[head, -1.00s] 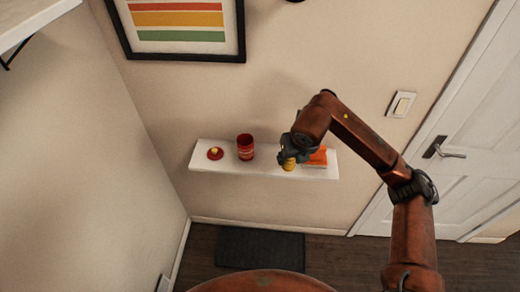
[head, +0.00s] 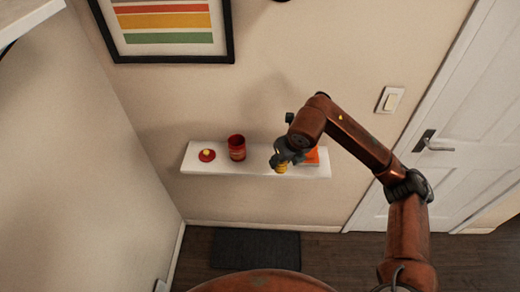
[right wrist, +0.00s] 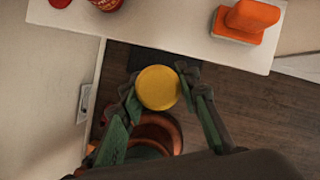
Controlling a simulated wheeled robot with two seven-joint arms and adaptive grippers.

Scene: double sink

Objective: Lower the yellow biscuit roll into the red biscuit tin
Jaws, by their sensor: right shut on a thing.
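The yellow biscuit roll (head: 281,168) is in my right gripper (head: 283,160), at the front edge of the white shelf in the head view. In the right wrist view the roll (right wrist: 158,87) shows its round yellow end between the two fingers (right wrist: 160,95). The red biscuit tin (head: 237,148) stands upright on the shelf, left of the gripper and apart from it. The tin's edge also shows at the top of the right wrist view (right wrist: 106,4). The inside of the tin is too small to make out. My left gripper is not in view.
The white shelf (head: 215,168) also bears a red lid with a yellow knob (head: 207,155) left of the tin. An orange object (head: 312,156) sits right of the gripper, clearer in the right wrist view (right wrist: 246,20). A dark mat (head: 255,249) lies on the floor below.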

